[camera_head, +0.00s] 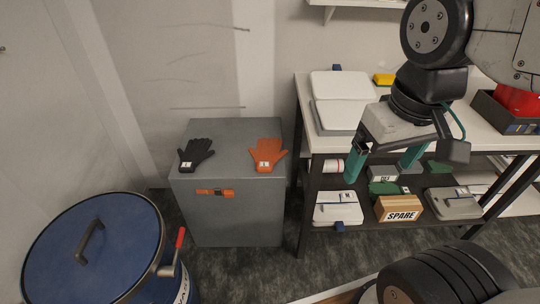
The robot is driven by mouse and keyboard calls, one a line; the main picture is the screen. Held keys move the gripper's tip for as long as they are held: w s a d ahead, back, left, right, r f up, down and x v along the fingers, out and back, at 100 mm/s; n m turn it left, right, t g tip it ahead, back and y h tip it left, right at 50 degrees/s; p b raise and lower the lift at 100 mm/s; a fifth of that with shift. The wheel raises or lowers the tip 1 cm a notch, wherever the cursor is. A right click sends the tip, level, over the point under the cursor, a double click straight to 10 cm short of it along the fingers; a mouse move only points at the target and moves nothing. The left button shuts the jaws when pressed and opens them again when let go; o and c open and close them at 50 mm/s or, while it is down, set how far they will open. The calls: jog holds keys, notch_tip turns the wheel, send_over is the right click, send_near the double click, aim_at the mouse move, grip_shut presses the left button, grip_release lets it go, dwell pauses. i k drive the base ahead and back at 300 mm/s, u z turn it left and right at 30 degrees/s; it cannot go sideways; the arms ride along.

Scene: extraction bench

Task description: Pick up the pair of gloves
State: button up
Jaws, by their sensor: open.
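A black glove (196,152) lies on top of a grey box (228,130), towards its left side. An orange glove (267,156) lies on the same top, towards its right side. Each has a small white label near the cuff. The two lie apart, and I cannot tell whether either is a stacked pair. My gripper (384,161) is open, with teal fingers spread apart. It hangs in front of the shelf bench, well to the right of both gloves, and nothing shows between its fingers.
A blue lidded drum (60,250) with a red-tipped lever stands at the lower left. The shelf bench (318,145) stands right of the box, holding white cases (340,85), a SPARE box (398,208) and a red object (518,98). The space above the box is clear.

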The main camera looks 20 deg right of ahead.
aim_at(268, 154)
jog(key=z, duration=1.95)
jog(key=i, duration=1.05)
jog(key=u, duration=3.2)
